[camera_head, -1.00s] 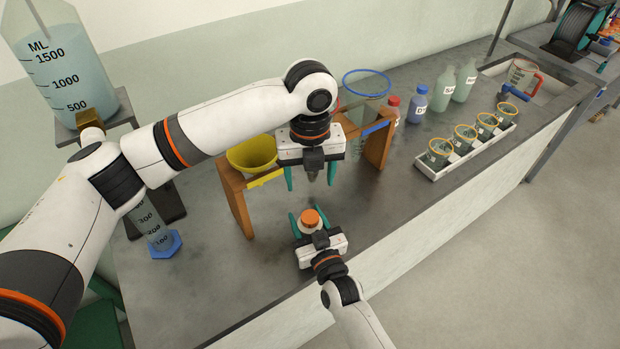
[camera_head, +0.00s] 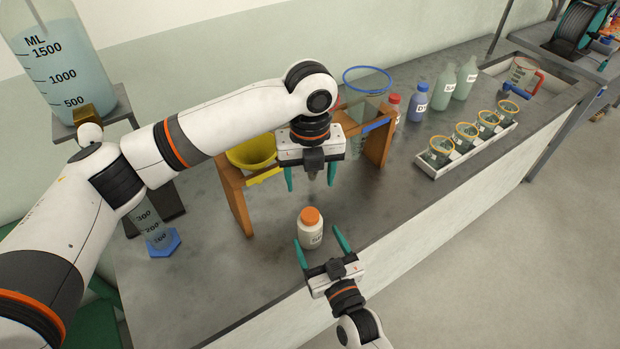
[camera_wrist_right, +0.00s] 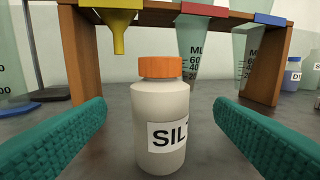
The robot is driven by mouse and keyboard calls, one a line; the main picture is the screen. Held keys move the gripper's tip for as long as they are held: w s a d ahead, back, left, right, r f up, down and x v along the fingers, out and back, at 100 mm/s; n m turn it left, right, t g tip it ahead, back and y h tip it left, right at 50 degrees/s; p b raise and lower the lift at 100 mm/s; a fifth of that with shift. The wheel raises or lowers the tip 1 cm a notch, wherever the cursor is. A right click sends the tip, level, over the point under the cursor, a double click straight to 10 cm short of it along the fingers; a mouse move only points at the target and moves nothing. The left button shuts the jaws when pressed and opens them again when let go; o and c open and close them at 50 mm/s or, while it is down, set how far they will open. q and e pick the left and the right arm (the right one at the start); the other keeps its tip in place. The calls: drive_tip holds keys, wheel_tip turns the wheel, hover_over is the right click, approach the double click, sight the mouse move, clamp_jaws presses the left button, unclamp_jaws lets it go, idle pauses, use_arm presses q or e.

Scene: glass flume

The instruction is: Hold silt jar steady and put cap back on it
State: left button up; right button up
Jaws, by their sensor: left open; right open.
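The silt jar (camera_head: 311,236) stands upright on the bench, a cream bottle with a partly visible "SIL" label. The orange cap (camera_head: 311,215) sits on top of its neck. In the right wrist view the jar (camera_wrist_right: 158,108) is in the middle with the cap (camera_wrist_right: 160,67) on it, and my teal fingers are on both sides, apart from it. My right gripper (camera_head: 322,243) is open, in front of the jar. My left gripper (camera_head: 311,180) is open and empty, pointing down above and behind the jar.
A wooden stand (camera_head: 237,205) holding a yellow funnel (camera_head: 252,153) is behind the jar. A blue-based cylinder (camera_head: 163,243) stands to the left. A white tray (camera_head: 467,154) of several cups and several bottles are at the right. The bench around the jar is clear.

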drive_tip(key=shift+v, duration=2.3)
drive_tip(key=shift+s, duration=0.1)
